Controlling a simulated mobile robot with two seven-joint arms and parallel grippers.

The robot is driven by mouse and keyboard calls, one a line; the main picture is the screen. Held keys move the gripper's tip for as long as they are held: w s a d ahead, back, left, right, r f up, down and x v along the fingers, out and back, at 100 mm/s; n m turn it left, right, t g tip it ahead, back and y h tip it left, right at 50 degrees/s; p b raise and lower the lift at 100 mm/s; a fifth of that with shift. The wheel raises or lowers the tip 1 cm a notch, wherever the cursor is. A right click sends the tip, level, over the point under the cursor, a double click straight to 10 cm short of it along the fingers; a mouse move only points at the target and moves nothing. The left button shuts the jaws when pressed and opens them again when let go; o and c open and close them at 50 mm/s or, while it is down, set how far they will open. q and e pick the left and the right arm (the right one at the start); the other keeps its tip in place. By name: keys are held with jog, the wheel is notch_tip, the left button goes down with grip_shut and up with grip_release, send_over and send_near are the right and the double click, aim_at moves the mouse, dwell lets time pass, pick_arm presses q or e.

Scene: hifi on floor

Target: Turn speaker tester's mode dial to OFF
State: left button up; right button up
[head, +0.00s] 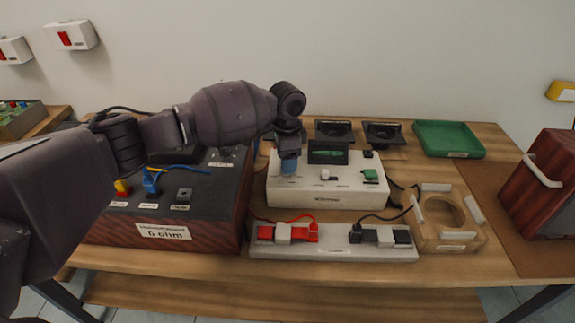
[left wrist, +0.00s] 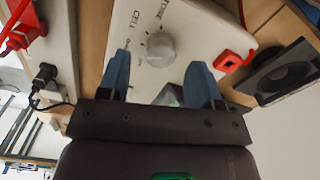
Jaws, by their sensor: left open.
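The speaker tester (head: 325,198) is a white box in the middle of the table, with a small dark screen with green on it (head: 328,152). My left gripper (head: 289,165) points down over its left part, its blue fingers hiding the panel there. In the left wrist view, a round pale grey dial (left wrist: 161,49) sits on the white panel (left wrist: 200,25), between the two blue fingertips of my open left gripper (left wrist: 160,72). I see gaps on both sides of the dial. Marks and lettering, including "CELL", surround it; its exact setting is unclear. My right gripper is not in view.
A dark wood-sided box (head: 165,227) stands left of the tester. A white strip with red and black plugs (head: 335,252) lies in front. Black speakers (head: 383,134) and a green tray (head: 448,139) are behind. A wooden fixture (head: 452,241) is at right.

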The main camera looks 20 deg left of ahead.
pick_arm(q)
jog(key=shift+f, duration=1.25)
jog(key=c, duration=0.9)
